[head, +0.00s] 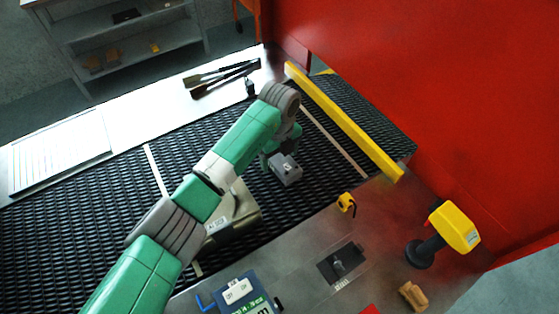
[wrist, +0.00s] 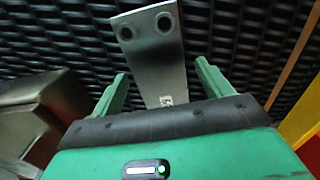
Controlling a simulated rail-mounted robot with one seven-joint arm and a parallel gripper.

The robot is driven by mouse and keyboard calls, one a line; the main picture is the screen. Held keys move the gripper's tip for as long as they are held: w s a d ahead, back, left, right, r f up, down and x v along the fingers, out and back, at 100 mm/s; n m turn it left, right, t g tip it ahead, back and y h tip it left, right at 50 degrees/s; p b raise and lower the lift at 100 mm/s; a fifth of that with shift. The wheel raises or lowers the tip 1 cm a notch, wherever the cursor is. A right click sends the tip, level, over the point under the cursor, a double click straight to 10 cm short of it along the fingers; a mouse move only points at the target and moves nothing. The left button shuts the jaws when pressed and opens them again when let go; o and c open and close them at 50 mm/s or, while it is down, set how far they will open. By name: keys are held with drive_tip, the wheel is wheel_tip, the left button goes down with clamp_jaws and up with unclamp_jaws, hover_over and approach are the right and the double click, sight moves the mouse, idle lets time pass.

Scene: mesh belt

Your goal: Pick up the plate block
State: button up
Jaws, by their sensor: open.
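The plate block (wrist: 150,52) is a grey metal plate with two round holes near its far end and a small white label near my gripper. It lies on the dark mesh belt. In the wrist view my gripper (wrist: 161,68) is open, with one green finger on each side of the plate and visible gaps between. The near end of the plate is hidden behind the gripper body. In the head view the grey block (head: 287,174) shows just below my wrist, and the fingers cannot be made out there.
A larger beige-grey housing (head: 232,217) sits on the belt beside it, also at left in the wrist view (wrist: 35,118). A yellow rail (head: 345,122) runs along the red wall.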

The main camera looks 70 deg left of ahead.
drive_tip(key=c, duration=1.5)
